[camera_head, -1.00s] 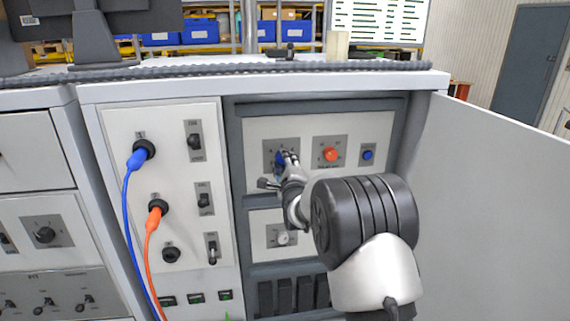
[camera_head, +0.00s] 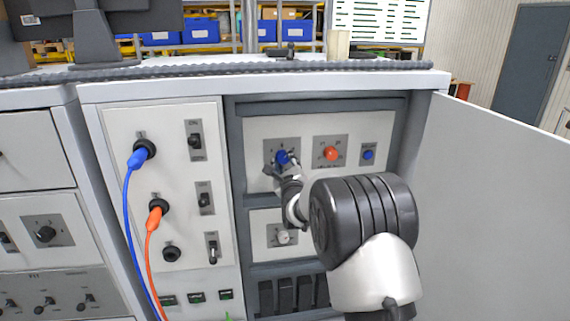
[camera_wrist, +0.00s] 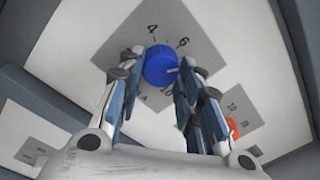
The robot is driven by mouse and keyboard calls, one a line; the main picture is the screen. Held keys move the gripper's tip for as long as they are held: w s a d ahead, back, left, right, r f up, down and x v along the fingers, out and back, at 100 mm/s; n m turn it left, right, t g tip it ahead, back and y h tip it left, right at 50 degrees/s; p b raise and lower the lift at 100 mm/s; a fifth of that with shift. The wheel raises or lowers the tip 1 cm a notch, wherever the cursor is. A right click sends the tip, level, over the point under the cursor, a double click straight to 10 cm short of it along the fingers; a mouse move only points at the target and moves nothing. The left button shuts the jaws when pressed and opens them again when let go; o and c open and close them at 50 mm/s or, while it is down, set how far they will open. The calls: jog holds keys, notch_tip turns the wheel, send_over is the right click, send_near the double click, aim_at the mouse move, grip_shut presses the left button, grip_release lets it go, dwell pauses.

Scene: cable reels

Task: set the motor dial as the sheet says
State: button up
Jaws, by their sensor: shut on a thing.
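The blue dial (camera_head: 282,157) sits on a grey plate in the open cabinet's upper panel. In the wrist view the blue dial (camera_wrist: 160,64) lies between my fingertips, with a 4 and a 6 printed above it and a 10 below.
An orange-red dial (camera_head: 331,153) and a blue button (camera_head: 368,155) are right of the blue dial. A white knob (camera_head: 283,237) is on the panel below. Blue (camera_head: 136,158) and orange (camera_head: 156,212) cables hang at left. The open door (camera_head: 490,190) bounds the right side.

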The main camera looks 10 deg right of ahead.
jog(key=shift+r, duration=0.1)
jog(key=o, duration=1.1)
jog(key=shift+c, duration=0.2)
jog(key=s, duration=1.2)
jog(key=shift+a+f, duration=0.2)
jog(key=shift+a, duration=0.05)
